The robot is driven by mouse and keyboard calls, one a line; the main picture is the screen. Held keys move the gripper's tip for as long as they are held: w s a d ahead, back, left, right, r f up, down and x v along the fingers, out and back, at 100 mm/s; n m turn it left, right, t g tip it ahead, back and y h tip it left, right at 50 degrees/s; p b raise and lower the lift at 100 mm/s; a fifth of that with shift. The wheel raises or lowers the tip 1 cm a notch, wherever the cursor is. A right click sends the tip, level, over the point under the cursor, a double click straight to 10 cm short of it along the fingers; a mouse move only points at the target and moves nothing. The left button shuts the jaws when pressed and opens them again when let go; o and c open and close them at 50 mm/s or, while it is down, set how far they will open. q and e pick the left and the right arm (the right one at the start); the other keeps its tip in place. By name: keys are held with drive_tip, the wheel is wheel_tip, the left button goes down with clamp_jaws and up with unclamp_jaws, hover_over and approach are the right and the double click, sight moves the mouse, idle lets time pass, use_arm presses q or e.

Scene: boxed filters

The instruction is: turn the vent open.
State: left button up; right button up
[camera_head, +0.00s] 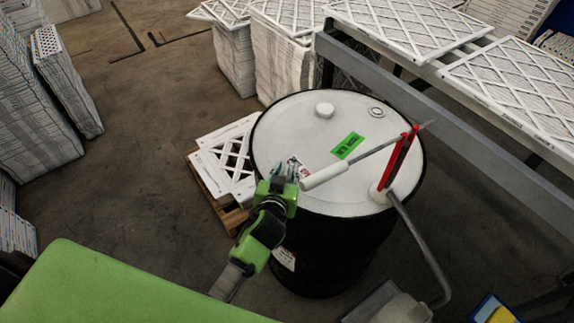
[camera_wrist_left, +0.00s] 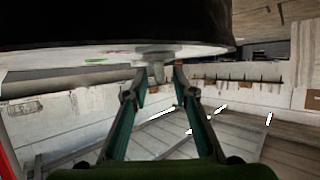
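A black drum (camera_head: 330,235) with a white lid (camera_head: 300,135) stands in the middle of the head view. The lid bears a white round cap (camera_head: 324,110), a small ringed fitting (camera_head: 376,111) and a green label (camera_head: 347,146). I cannot tell which part is the vent. My left gripper (camera_head: 283,171) is at the near left rim of the lid. In the left wrist view its fingers (camera_wrist_left: 159,76) are apart, either side of a small grey tab (camera_wrist_left: 158,68) below a pale rim. I cannot tell whether they touch it. My right gripper is not in view.
A pump with a red lever (camera_head: 398,160) and white grip (camera_head: 325,177) crosses the lid beside my left gripper. Its pipe (camera_head: 425,250) bends down at the right. A rack (camera_head: 450,125) with filters stands behind.

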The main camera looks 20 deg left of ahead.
use_arm(q)
drive_tip(key=shift+w+a+f, duration=0.1)
drive_tip(key=shift+w+f, duration=0.15)
drive_tip(key=shift+w, duration=0.5)
clamp_jaws()
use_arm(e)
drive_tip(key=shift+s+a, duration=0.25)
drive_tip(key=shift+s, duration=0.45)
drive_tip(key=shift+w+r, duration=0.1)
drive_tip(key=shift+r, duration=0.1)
